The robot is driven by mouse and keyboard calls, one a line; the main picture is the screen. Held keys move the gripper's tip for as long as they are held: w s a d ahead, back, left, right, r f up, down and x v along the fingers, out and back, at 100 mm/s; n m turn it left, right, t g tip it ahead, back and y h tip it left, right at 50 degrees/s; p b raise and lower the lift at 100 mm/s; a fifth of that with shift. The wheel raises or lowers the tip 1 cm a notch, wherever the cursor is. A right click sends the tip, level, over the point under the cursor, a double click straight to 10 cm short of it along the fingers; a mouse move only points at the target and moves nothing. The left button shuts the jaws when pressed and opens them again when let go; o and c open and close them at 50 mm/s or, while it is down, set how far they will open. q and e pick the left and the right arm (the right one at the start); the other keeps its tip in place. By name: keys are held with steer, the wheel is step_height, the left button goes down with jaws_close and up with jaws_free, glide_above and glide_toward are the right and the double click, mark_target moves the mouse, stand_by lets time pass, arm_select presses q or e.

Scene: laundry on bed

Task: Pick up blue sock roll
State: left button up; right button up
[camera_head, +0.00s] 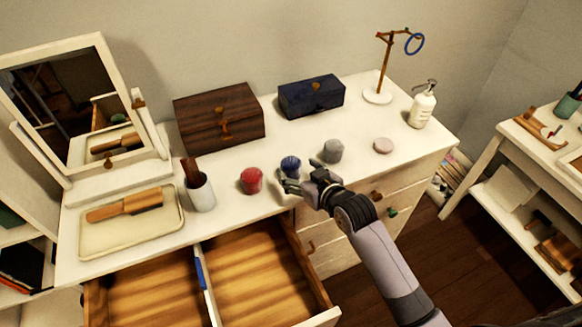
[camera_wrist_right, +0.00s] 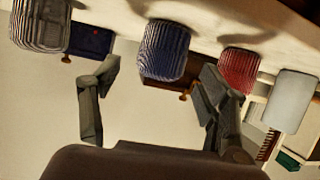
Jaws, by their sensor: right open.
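The blue sock roll (camera_head: 290,163) stands on the white dresser top, between a red sock roll (camera_head: 251,180) and a grey sock roll (camera_head: 333,150). My right gripper (camera_head: 299,176) is open and empty, low over the dresser on the near side of the blue roll. In the right wrist view the blue roll (camera_wrist_right: 164,50) shows ahead of the gap between my open fingers (camera_wrist_right: 158,88), nearer the right finger. Whether a finger touches it I cannot tell. The red roll (camera_wrist_right: 238,70) is just beyond the right finger. My left gripper is not in view.
Brown (camera_head: 219,118) and dark blue (camera_head: 311,97) boxes stand behind. A pink disc (camera_head: 383,146) lies at right. An open drawer (camera_head: 255,270) juts out below.

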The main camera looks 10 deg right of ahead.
mark_target(296, 169)
steer(key=shift+p+x, duration=0.35)
steer(key=shift+x, duration=2)
steer(key=shift+s, duration=0.1)
steer(key=c, duration=1.2)
steer(key=shift+c, duration=0.3)
steer(key=shift+r, duration=0.1)
